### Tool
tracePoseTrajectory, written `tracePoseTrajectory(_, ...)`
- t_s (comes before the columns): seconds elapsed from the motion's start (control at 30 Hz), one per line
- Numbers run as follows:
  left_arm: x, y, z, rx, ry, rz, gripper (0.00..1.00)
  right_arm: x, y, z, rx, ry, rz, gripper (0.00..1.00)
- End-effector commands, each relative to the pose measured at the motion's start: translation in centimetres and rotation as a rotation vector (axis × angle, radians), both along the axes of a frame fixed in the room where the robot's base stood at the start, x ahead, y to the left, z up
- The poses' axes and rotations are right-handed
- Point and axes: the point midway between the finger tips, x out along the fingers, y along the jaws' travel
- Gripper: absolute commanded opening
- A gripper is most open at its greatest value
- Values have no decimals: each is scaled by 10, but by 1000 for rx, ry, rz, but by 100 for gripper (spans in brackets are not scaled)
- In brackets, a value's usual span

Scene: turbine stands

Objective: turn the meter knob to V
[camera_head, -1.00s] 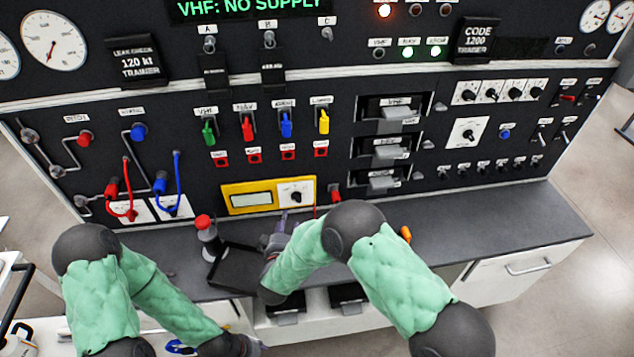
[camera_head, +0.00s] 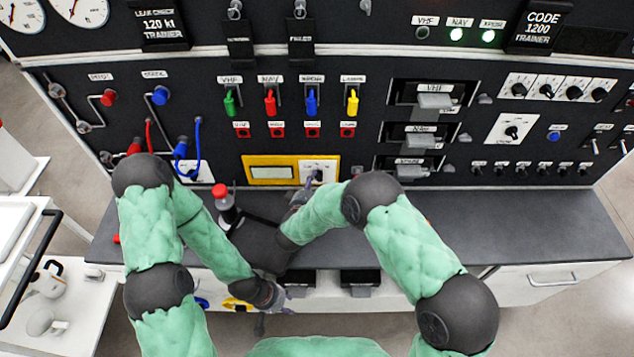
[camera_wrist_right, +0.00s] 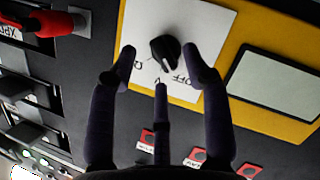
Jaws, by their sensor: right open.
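The yellow meter (camera_head: 271,171) is on the panel's lower edge, with a grey display and a white dial plate. In the right wrist view its black knob (camera_wrist_right: 165,48) sits on the white plate (camera_wrist_right: 208,28), and the marks Ω, V and OFF show upside down. I cannot clearly tell which mark the knob points to. My right gripper (camera_wrist_right: 160,68) is open, its fingers spread around the near side of the knob, not closed on it. In the head view this gripper (camera_head: 303,194) is in front of the dial. My left gripper (camera_head: 270,298) hangs low before the bench.
A red-topped dark object (camera_head: 226,205) stands on the bench left of my right gripper. Red sockets (camera_head: 312,131) and coloured switches lie above the meter. A blue cable (camera_head: 198,150) hangs at left. The bench (camera_head: 480,225) is clear on the right.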

Motion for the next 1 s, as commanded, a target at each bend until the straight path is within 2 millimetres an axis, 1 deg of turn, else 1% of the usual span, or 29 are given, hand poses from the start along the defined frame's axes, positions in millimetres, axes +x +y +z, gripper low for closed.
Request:
tracePoseTrajectory(0.1,0,0,-3,0,0,0,39,12,-3,-4,1,-1,-1,49)
tracePoseTrajectory(0.2,0,0,-4,0,0,0,39,16,-5,-5,0,-1,1,49)
tracePoseTrajectory(0.5,0,0,-4,0,0,0,39,18,-5,-5,0,-1,1,49)
tracePoseTrajectory(0.53,0,0,-4,0,0,0,39,18,-5,-5,0,-1,1,46)
tracePoseTrajectory(0.57,0,0,-4,0,0,0,39,18,-5,-5,0,-1,1,38)
tracePoseTrajectory(0.6,0,0,-4,0,0,0,39,18,-5,-5,0,-1,1,26)
tracePoseTrajectory(0.7,0,0,-4,0,0,0,39,18,-5,-5,0,-1,1,0)
tracePoseTrajectory(1.0,0,0,-3,0,0,0,39,18,-6,-4,17,0,0,0)
